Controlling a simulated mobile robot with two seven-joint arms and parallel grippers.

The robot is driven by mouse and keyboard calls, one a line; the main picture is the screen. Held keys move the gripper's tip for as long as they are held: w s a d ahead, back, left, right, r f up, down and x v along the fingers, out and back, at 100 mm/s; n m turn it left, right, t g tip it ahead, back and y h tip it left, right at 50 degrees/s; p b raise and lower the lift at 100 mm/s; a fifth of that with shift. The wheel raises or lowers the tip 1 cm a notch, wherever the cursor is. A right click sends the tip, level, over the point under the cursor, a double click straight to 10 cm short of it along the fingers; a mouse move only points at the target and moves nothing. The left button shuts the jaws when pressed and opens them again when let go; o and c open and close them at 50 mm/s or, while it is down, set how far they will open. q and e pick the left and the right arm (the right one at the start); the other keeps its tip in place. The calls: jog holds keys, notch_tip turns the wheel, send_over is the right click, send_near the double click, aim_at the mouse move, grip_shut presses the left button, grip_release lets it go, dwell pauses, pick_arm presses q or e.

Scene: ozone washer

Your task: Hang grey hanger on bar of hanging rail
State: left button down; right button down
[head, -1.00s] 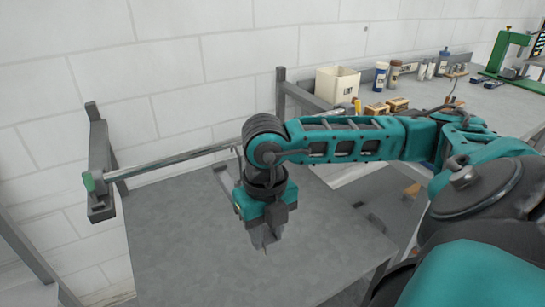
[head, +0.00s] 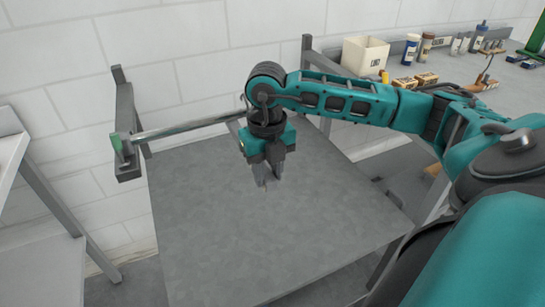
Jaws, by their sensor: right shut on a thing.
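The hanging rail's metal bar (head: 188,127) runs from a left bracket (head: 126,125) with a green end toward the right, where my right arm covers part of it. My right gripper (head: 266,184) points down in front of the bar, above the grey tabletop. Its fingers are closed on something. The grey hanger is not clearly visible; it is mostly hidden by the gripper and arm or blends into the grey surface. I cannot tell whether it touches the bar. My left gripper is not in view.
A grey table (head: 215,240) lies below the gripper and its top is clear. A white shelf unit (head: 40,250) stands at left. At back right, a white bin (head: 365,54), small boxes (head: 404,84) and bottles (head: 412,47) stand on a bench. A white brick wall is behind.

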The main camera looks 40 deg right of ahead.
jog(key=shift+w+d, duration=0.1)
jog(key=shift+w, duration=0.35)
jog(key=shift+w+f+b, duration=0.1)
jog(key=shift+f+b, duration=1.1)
jog(key=shift+f, duration=0.25)
jog(key=c, duration=0.7)
grip_release()
jog(key=shift+c, duration=0.2)
notch_tip(320, 180, up, 13)
jog(key=shift+p, duration=0.4)
